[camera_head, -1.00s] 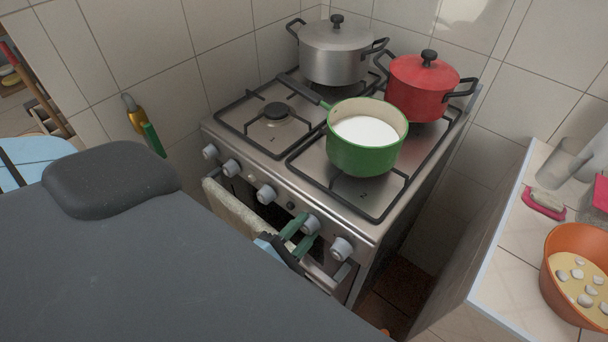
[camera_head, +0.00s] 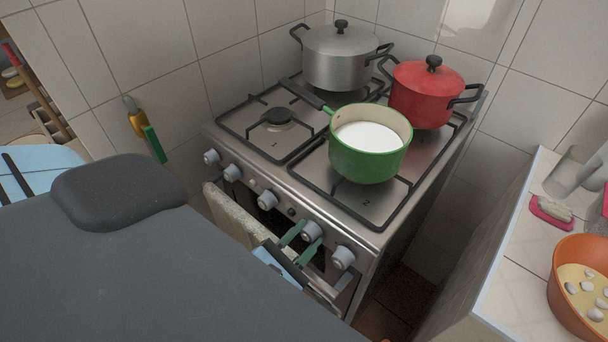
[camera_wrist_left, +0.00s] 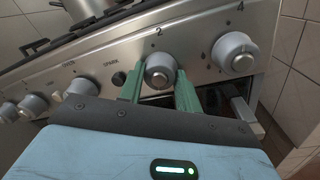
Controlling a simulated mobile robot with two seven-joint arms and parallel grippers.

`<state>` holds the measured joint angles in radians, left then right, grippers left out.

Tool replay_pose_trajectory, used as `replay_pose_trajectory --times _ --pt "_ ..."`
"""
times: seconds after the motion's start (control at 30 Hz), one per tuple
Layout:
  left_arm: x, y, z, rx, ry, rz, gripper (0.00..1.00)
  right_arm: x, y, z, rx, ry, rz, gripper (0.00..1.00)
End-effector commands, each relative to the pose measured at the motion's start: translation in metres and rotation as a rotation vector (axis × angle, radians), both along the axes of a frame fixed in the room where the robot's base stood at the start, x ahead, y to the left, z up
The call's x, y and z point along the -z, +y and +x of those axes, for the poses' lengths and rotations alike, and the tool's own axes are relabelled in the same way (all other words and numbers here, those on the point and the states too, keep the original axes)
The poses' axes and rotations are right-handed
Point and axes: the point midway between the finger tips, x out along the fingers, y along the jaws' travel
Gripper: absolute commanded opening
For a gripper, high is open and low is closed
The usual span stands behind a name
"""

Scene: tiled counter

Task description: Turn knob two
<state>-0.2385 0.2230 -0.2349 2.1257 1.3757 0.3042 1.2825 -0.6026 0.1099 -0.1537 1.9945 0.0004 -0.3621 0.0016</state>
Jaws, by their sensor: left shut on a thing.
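Knob two (camera_wrist_left: 160,72) is a grey round knob on the front panel of the stove, under a printed "2" in the left wrist view. It also shows in the head view (camera_head: 312,231). My left gripper (camera_wrist_left: 161,86) has green fingers, one on each side of this knob, and is shut on it. The same gripper shows in the head view (camera_head: 302,239), reaching the panel from below left. The fingers partly cover the knob in the head view. My right gripper is not in view.
Knob four (camera_wrist_left: 234,54) sits close to the right. Other knobs (camera_head: 267,200) line the panel to the left. A green pot (camera_head: 365,165) with white contents, a red pot (camera_head: 428,100) and a steel pot (camera_head: 338,65) stand on the stove. A cloth (camera_head: 230,215) hangs below the panel.

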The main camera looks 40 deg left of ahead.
Motion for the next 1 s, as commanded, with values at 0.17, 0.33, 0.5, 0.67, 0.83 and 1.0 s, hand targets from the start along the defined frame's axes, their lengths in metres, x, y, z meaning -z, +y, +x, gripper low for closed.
replay_pose_trajectory --times 0.17,0.33,0.5,0.67,0.83,1.0 --pt "0.0 0.0 0.0 -0.001 0.0 0.0 0.11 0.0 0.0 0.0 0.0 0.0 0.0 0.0" --pt "0.0 0.0 0.0 -0.001 0.0 0.001 0.49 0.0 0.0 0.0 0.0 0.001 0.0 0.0" --pt "0.0 0.0 0.0 -0.001 0.001 0.001 0.56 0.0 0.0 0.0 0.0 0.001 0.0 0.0" --pt "0.001 0.0 -0.001 -0.001 0.001 0.001 0.56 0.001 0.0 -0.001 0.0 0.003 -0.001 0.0" --pt "0.005 0.0 -0.016 0.0 0.007 0.002 0.56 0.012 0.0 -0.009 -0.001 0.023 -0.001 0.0" --pt "0.008 0.001 -0.044 0.001 0.011 0.003 0.56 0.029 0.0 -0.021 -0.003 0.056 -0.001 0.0"
